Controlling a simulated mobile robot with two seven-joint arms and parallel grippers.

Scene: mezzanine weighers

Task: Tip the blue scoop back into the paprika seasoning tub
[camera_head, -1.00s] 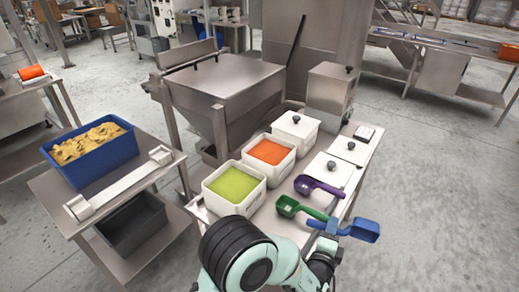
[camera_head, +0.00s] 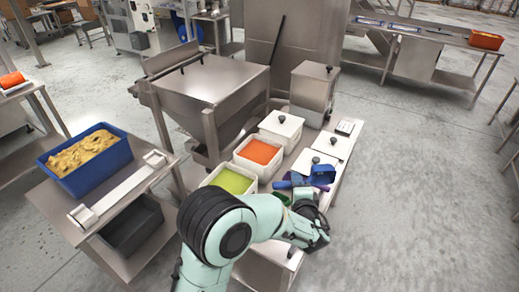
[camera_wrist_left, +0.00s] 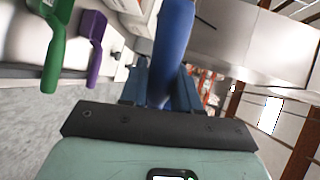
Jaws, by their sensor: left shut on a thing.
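The blue scoop (camera_head: 321,174) is held by my left gripper (camera_wrist_left: 160,92), whose fingers close on its blue handle (camera_wrist_left: 173,45). In the head view it hangs over the right part of the work table, by the lidded white tubs. I cannot tell whether its bowl holds anything. An open white tub of orange-red powder (camera_head: 259,152), probably the paprika seasoning, stands to the left of the scoop, apart from it. My arm hides the front of the table and most of the gripper in the head view. My right gripper is not in view.
An open tub of yellow-green powder (camera_head: 231,181) stands in front of the orange one. Lidded white tubs (camera_head: 281,126) stand behind and right. A green scoop (camera_wrist_left: 56,45) and a purple scoop (camera_wrist_left: 94,40) lie close by. A steel hopper (camera_head: 212,92) stands behind left.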

